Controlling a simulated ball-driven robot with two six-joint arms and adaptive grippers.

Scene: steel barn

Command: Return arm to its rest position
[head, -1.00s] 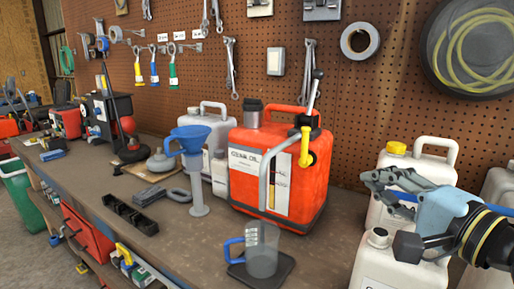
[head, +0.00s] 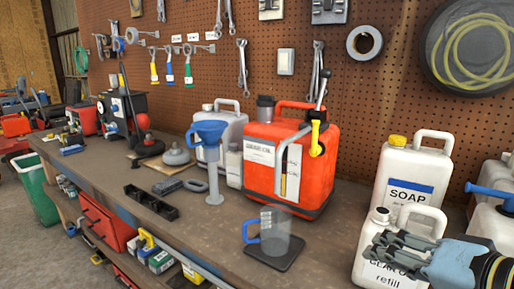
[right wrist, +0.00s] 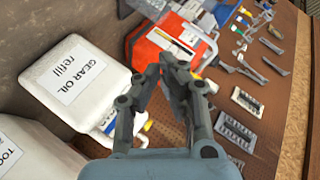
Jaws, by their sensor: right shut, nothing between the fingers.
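My right gripper (head: 385,251) is at the lower right of the head view, in front of the white gear oil refill jug (head: 369,262). Its fingers are shut and empty, and they hide part of that jug's label. In the right wrist view the fingers (right wrist: 172,62) come together at the tips. The refill jug (right wrist: 65,88) shows to their left and the red gear oil can (right wrist: 160,42) beyond them. My left gripper is not in the head view.
The red gear oil can (head: 315,185) stands on the bench. A clear measuring jug (head: 275,237) sits on a dark mat (head: 284,258). A white soap jug (head: 405,170) stands behind the refill jug. A blue funnel (head: 210,135) is left of the can.

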